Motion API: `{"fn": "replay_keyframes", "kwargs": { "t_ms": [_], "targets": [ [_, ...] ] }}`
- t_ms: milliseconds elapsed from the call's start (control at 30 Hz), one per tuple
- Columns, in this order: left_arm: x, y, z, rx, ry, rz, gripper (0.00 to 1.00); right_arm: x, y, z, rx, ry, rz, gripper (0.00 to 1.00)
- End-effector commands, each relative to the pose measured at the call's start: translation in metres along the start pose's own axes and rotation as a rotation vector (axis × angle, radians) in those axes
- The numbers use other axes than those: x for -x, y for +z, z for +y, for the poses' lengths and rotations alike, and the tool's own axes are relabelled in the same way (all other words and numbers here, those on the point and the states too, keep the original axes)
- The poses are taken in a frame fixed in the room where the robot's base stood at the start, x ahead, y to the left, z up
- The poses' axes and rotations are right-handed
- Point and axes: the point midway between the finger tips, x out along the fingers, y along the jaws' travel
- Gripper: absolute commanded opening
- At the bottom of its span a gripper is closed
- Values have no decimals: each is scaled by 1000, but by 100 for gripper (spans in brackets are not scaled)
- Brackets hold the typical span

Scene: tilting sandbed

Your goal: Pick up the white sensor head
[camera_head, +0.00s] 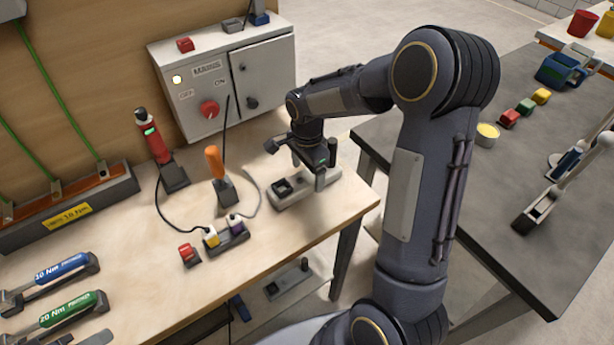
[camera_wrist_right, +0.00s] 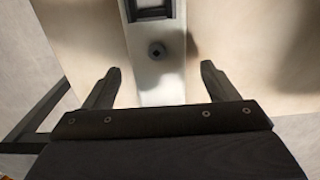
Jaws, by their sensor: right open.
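A pale grey-white block (camera_head: 291,200) with a dark square recess at one end lies on the wooden bench near its right edge. It also shows in the right wrist view (camera_wrist_right: 160,85), with the dark recess at the top and a small dark round feature. I cannot tell whether this block is the white sensor head or a holder for it. My right gripper (camera_head: 308,169) is just above the block. Its fingers are open and empty in the right wrist view (camera_wrist_right: 160,68), one on each side of the block. My left gripper is not in view.
A grey control box (camera_head: 228,80) with a red knob stands behind. An orange-handled tool (camera_head: 215,163) and a red tool (camera_head: 155,140) stand upright to the left, with black cables. A dark table (camera_head: 495,160) is on the right.

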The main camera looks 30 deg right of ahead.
Motion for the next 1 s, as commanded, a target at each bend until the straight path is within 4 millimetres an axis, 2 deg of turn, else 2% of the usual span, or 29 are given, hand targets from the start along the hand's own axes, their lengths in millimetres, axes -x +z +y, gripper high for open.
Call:
{"fn": "replay_keyframes", "kwargs": {
  "t_ms": [133,400,833,1000],
  "targets": [
    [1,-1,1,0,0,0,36,-16,0,0,0,1,0,80],
    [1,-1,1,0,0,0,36,-19,0,0,0,-1,0,80],
    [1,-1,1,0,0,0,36,-18,0,0,1,-1,0,24],
    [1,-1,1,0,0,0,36,-18,0,0,1,-2,0,24]
  ]
}}
